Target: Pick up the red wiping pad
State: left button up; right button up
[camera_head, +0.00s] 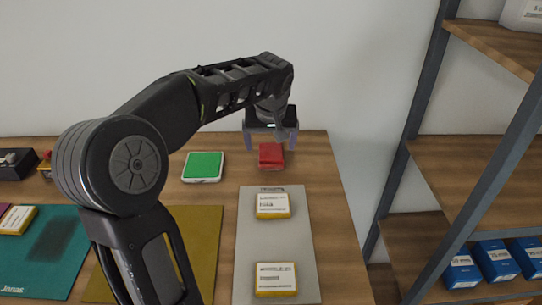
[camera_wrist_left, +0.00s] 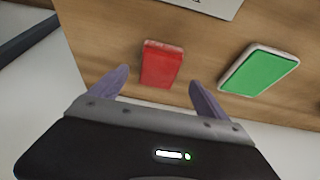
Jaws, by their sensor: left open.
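The red wiping pad (camera_head: 271,156) is a small red block lying on the wooden table near its back right corner. It also shows in the left wrist view (camera_wrist_left: 161,64), just beyond the fingers and between their lines. My left gripper (camera_head: 271,143) is open and empty, its two fingers spread wider than the pad. It hangs above and slightly behind the pad, and I see no contact. In the left wrist view the fingertips (camera_wrist_left: 157,80) stand either side of the pad's near end. My right gripper is not in view.
A green-topped pad (camera_head: 203,166) lies left of the red pad. A grey mat (camera_head: 275,236) in front bears yellow-edged boxes. Teal (camera_head: 60,255) and olive (camera_head: 207,240) mats lie to the left. A metal-framed shelf (camera_head: 470,170) with blue boxes stands right of the table; a wall is behind.

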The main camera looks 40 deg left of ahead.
aim_at(271, 152)
pick_arm(q)
jog(key=p+x, duration=0.1)
jog(key=x, duration=0.4)
jog(key=shift+d+f, duration=0.1)
jog(key=shift+d, duration=0.05)
jog(key=shift+c, duration=0.6)
jog(key=c, duration=1.3)
